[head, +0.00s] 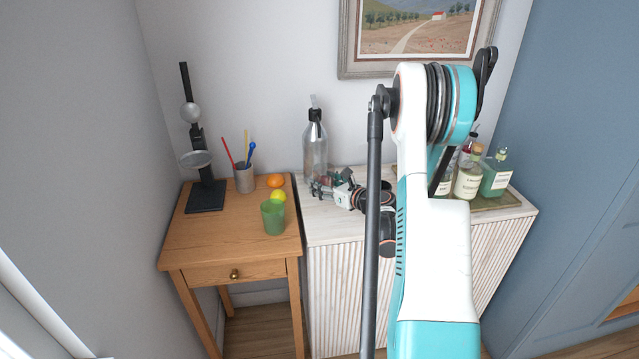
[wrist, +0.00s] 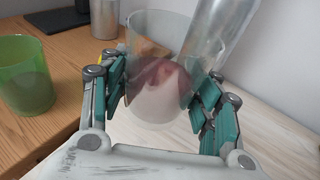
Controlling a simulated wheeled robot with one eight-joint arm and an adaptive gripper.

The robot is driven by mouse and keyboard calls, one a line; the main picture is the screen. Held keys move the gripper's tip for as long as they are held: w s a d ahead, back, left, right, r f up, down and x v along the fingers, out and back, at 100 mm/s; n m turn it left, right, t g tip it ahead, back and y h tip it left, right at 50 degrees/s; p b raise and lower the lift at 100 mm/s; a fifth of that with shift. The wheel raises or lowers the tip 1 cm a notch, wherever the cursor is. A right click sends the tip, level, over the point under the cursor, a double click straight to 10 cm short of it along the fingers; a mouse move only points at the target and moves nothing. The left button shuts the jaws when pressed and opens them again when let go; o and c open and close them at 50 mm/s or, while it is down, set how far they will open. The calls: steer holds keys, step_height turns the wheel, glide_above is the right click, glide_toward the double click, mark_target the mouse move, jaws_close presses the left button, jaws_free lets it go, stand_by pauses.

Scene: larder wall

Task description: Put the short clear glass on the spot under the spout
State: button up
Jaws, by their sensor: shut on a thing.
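The short clear glass (wrist: 150,95) sits between the fingers of my gripper (wrist: 162,92) in the wrist view, and the fingers are shut on it. Reddish and pale shapes show through its wall. In the head view my gripper (head: 322,189) is low over the pale cabinet, just in front of the soda siphon (head: 315,150), a clear bottle with a dark head. The siphon's body (wrist: 222,35) rises right behind the glass in the wrist view. I cannot tell whether the glass touches the siphon or the cabinet top. The spot under the spout is not discernible.
A green cup (head: 273,218) stands on the wooden table (head: 215,240), left of my gripper. An orange (head: 276,181), a lime-yellow fruit (head: 278,196), a pen pot (head: 244,179) and a black stand (head: 205,195) are behind it. Bottles (head: 468,182) stand on a tray at the right.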

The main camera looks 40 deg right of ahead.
mark_target(320, 170)
steer(key=w+d+b, duration=0.1)
steer(key=w+d, duration=0.4)
steer(key=w, duration=0.3)
steer(key=shift+s+a+f+b, duration=0.15)
steer(key=shift+f+b, duration=0.5)
steer(key=shift+f, duration=1)
steer(key=shift+s+a+f+b, duration=0.15)
steer(key=shift+f+b, duration=0.5)
steer(key=shift+f, duration=1)
steer(key=shift+w+d+f+b, duration=0.2)
steer(key=shift+f+b, duration=0.1)
steer(key=shift+r, duration=0.1)
steer(key=o, duration=1.4)
